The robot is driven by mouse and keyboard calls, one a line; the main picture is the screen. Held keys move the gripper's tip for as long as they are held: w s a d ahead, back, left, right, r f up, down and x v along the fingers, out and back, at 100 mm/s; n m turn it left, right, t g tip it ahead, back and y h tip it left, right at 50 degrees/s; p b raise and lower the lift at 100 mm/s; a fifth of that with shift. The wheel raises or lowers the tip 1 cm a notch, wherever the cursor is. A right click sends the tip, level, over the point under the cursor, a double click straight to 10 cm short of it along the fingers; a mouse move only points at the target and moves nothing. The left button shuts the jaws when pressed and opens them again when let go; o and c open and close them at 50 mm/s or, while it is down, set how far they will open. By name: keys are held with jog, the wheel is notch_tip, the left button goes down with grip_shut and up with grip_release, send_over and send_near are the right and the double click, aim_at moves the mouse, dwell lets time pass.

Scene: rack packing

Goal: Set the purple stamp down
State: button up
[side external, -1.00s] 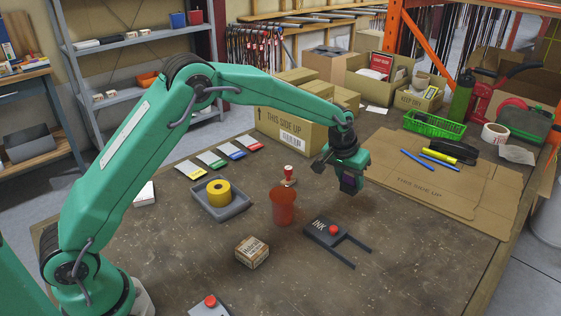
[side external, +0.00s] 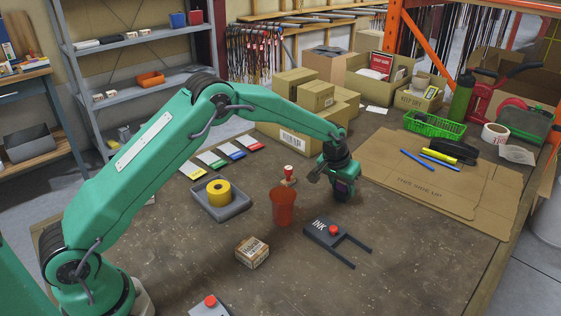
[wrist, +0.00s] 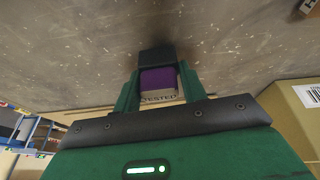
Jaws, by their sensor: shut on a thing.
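In the wrist view, my gripper (wrist: 160,88) is shut on the purple stamp (wrist: 157,79). A pale face on it reads "TESTED", and a dark part lies beyond the purple body. The stamp's lower end is at or just above the table (side external: 400,250); I cannot tell if it touches.
A red-handled stamp (side external: 288,174) stands left of my gripper. Flat cardboard (side external: 440,185) lies to the right, and stacked boxes (side external: 300,115) stand behind. A grey tray with yellow tape (side external: 218,193) and a small box (side external: 252,251) sit leftward. The table's front right is clear.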

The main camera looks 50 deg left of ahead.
jog(key=shift+f, duration=0.25)
jog(key=o, duration=1)
jog(key=shift+f, duration=0.15)
jog(key=shift+v, duration=6.15)
